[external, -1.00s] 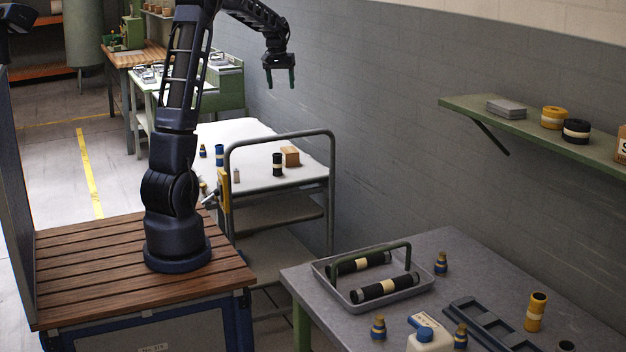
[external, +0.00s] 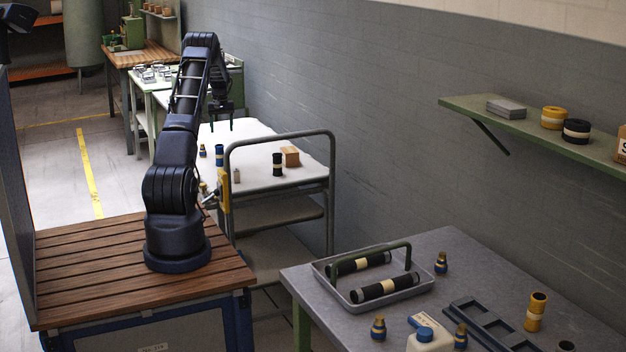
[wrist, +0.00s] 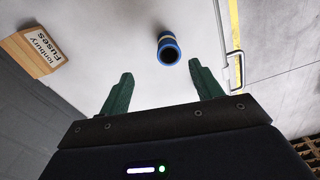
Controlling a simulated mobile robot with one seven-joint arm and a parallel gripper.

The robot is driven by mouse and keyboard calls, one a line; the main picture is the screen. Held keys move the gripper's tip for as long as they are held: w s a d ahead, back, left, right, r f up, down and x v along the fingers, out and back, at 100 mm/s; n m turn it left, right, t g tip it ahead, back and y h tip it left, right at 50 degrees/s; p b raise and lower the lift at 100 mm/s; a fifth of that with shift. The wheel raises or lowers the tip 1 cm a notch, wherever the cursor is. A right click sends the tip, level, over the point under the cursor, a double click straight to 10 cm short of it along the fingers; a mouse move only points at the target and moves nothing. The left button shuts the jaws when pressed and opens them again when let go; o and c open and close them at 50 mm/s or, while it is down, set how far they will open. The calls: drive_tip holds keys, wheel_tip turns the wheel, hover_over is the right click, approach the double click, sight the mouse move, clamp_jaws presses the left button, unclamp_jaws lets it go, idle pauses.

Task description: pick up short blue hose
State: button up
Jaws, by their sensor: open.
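The short blue hose (external: 219,156) stands upright on the white top of the cart (external: 255,180), with a pale band around it. In the wrist view the blue hose (wrist: 168,48) shows its dark open end, beyond the fingertips and between their lines, slightly nearer the right finger. My gripper (external: 221,125) is above the cart top, over the hose area in the external view. Its green fingers are apart and empty, and they also show in the wrist view (wrist: 160,70). The fingers do not appear to touch the hose.
A black hose (external: 277,165) and a small cardboard Fuses box (external: 291,156) stand to the right on the cart. The wall runs along the right.

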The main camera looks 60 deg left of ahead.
sight(220, 152)
drive_tip(key=f, duration=0.4)
drive_tip(key=a+f, duration=0.1)
drive_tip(key=f, duration=0.3)
drive_tip(key=s+f, duration=0.1)
drive_tip(key=f, duration=0.3)
drive_tip(key=shift+a+f, duration=0.15)
drive_tip(key=c, duration=1.1)
